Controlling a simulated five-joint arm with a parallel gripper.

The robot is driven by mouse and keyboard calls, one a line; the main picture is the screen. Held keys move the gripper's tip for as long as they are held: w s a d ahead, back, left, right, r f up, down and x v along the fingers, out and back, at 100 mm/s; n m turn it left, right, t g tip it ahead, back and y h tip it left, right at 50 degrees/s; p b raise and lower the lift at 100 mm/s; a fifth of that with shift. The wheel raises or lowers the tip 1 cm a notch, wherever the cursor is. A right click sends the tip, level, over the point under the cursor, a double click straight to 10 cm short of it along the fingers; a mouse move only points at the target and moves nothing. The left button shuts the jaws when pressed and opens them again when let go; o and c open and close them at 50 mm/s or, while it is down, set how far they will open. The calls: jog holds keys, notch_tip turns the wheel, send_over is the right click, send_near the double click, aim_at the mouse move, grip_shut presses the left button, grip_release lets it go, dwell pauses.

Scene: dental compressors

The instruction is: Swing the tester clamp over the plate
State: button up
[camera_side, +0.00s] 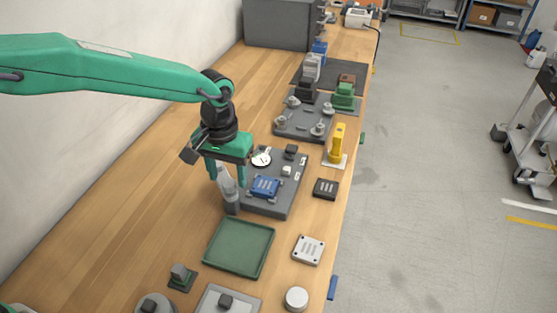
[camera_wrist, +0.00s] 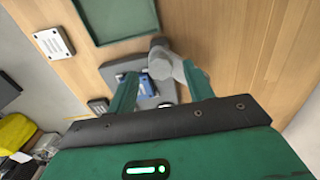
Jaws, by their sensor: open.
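The tester (camera_side: 272,207) is a dark grey base with a round white gauge (camera_side: 261,157). A blue plate (camera_side: 265,187) lies on it and shows partly in the wrist view (camera_wrist: 148,87). The clamp looks to be the light grey upright piece (camera_side: 228,190) at the tester's left edge, with a darker foot. It also shows in the wrist view (camera_wrist: 166,60). My gripper (camera_side: 227,181) points down there, open, with its fingers on either side of the clamp's upper part. In the wrist view (camera_wrist: 160,76) the clamp is close to the right finger; contact is unclear.
A green tray (camera_side: 238,247) lies in front of the tester. A white plate (camera_side: 308,250), a dark block (camera_side: 325,188) and a yellow upright tool (camera_side: 337,145) stand to the right. Another grey fixture board (camera_side: 305,119) lies behind. The bench left of the tester is clear.

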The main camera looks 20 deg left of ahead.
jog(key=shift+f, duration=0.9)
grip_shut()
